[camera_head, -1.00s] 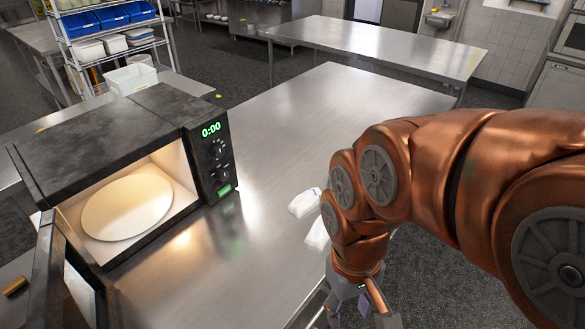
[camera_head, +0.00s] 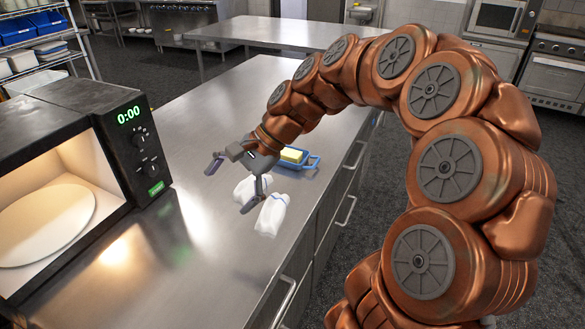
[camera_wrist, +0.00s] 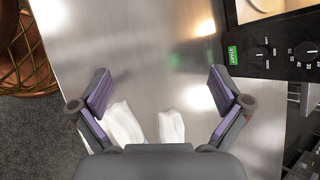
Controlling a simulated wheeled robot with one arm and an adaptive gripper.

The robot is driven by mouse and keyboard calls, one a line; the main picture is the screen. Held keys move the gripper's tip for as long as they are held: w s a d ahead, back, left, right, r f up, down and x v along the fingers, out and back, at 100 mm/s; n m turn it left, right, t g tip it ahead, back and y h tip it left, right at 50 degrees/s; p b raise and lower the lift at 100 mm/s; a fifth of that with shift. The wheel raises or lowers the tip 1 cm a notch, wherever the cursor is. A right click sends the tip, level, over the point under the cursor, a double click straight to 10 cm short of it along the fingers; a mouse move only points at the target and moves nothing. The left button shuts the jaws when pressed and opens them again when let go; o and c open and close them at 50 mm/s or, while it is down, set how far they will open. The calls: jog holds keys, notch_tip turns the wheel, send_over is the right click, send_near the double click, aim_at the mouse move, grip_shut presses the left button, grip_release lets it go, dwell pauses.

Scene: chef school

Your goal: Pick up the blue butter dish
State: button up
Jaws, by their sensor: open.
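The blue butter dish (camera_head: 311,162) with a yellow block of butter (camera_head: 292,155) on it sits on the steel counter near its right edge, just beyond my gripper in the head view. My arm partly hides its left side. My gripper (camera_head: 228,187) is open and empty above the counter, to the left of and nearer than the dish. In the wrist view my open gripper (camera_wrist: 161,95) has both fingers spread, and the dish does not show there.
Two white cloth-like items (camera_head: 271,214) lie on the counter beneath my gripper; they also show in the wrist view (camera_wrist: 171,127). An open lit microwave (camera_head: 125,150) stands at the left.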

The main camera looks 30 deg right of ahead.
jog(key=w+d+f+m+t+y+b, duration=0.1)
jog(key=w+d+f+m+t+b, duration=0.2)
jog(key=w+d+m, duration=0.5)
jog(key=m+t+h+b, duration=0.2)
jog(key=m+t+b, duration=0.4)
jog(key=m, duration=0.3)
send_near(302, 159)
jog(key=shift+w+a+f, duration=0.1)
jog(key=shift+a+f, duration=0.15)
jog(key=shift+a, duration=0.15)
jog(key=shift+w+a+f, duration=0.15)
jog(key=shift+a+f, duration=0.05)
jog(key=shift+a, duration=0.25)
jog(key=shift+w+d+f, duration=0.1)
jog(key=shift+f, duration=0.05)
jog(key=shift+x, duration=0.75)
jog(key=shift+a+r+x, duration=0.1)
jog(key=shift+r+x, duration=0.1)
jog(key=shift+x, duration=0.75)
jog(key=shift+a+r+x, duration=0.1)
jog(key=shift+r+x, duration=0.1)
jog(key=shift+x, duration=0.8)
jog(key=shift+a+r+x, duration=0.15)
jog(key=shift+r+x, duration=0.05)
jog(key=shift+x, duration=0.75)
jog(key=shift+w, duration=0.1)
jog(key=shift+c, duration=0.3)
jog(key=c, duration=1.1)
